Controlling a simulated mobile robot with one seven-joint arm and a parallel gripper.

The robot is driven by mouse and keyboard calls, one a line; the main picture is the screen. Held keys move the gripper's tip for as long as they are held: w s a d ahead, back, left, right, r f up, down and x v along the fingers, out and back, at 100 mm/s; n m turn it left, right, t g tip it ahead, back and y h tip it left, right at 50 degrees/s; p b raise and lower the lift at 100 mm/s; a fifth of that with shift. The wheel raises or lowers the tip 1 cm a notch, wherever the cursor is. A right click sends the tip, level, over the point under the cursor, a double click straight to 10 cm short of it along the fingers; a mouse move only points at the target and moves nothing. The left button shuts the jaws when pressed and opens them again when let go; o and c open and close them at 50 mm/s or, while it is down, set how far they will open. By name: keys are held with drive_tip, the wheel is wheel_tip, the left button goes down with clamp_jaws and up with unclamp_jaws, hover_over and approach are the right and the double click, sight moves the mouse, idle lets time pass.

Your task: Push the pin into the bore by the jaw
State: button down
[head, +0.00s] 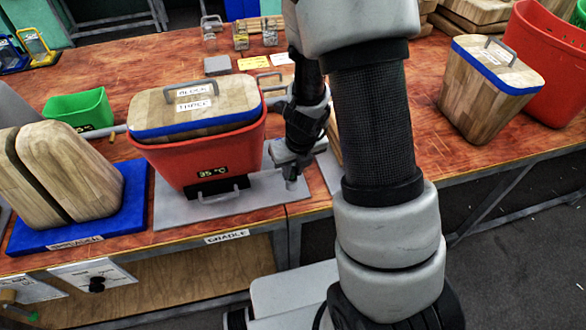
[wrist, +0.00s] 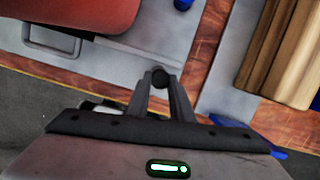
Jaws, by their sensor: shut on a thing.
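My gripper (head: 291,178) points down over the grey plate to the right of the red tub. In the wrist view its two fingers (wrist: 160,80) are closed around a small dark piece with a round end, the pin (wrist: 160,75). The pin's length and lower end are hidden. In the head view the pin cannot be made out apart from the fingertips. I cannot make out the bore or the jaw in either view. A small blue peg-like thing (wrist: 182,4) shows at the top edge of the wrist view, apart from the fingers.
The red tub (head: 215,160) with a wooden lid (head: 205,108) stands on the grey cradle plate (head: 178,213), left of my gripper. Wooden boards (wrist: 285,50) stand close on the right. A split wooden block (head: 75,170) sits on a blue base at left.

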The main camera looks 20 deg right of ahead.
drive_tip(key=shift+f, duration=0.25)
drive_tip(key=c, duration=1.5)
unclamp_jaws()
drive_tip(key=shift+r, duration=0.1)
drive_tip(key=p+v, duration=0.9)
drive_tip(key=v, duration=0.8)
drive_tip(key=shift+s+r+p, duration=0.1)
drive_tip(key=shift+p, duration=0.25)
